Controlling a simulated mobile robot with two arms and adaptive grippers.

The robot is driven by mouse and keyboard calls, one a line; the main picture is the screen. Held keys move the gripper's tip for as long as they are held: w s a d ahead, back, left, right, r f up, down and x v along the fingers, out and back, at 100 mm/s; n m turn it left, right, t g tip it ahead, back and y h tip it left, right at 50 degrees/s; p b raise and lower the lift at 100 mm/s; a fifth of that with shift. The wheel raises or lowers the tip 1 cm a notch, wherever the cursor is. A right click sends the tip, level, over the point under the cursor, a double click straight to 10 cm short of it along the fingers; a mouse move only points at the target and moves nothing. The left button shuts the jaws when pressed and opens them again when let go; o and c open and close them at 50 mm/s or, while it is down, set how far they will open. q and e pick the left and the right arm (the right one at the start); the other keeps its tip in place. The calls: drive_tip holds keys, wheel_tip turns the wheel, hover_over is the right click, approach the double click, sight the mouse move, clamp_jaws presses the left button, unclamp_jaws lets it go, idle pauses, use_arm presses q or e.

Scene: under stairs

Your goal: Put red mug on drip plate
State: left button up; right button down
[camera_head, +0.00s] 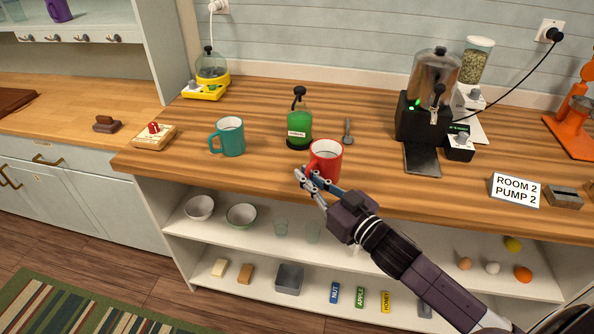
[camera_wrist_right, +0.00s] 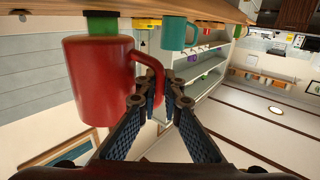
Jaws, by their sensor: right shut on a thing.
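The red mug (camera_head: 326,155) is near the front edge of the counter, in front of the green bottle. My right gripper (camera_head: 308,180) is shut on its handle, which the wrist view shows between the fingers (camera_wrist_right: 160,100). In that view, turned upside down, the mug (camera_wrist_right: 98,80) looks upright, with a gap showing the green bottle between its base and the counter. It seems held a little above the wood. The dark drip plate (camera_head: 422,158) lies bare in front of the black dispenser, to the right of the mug. My left gripper is not in view.
A sign (camera_head: 515,190) stands further right. Counter between mug and plate is clear.

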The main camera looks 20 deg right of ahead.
drive_tip(key=s+a+r+m+h, duration=0.1)
drive_tip(key=s+a+m+h, duration=0.2)
drive_tip(key=s, duration=0.8)
drive_tip(key=shift+s+a+t+h+b, duration=0.35)
drive_tip(key=shift+a+h, duration=0.2)
drive_tip(key=shift+h, duration=0.45)
drive_tip(key=shift+w+a, duration=0.1)
drive_tip(key=w+d+n+y, duration=0.3)
drive_tip(key=w+d+y, duration=0.2)
drive_tip(key=w, duration=0.2)
drive_tip(key=shift+d+f, duration=0.35)
drive_tip(key=shift+f, duration=0.1)
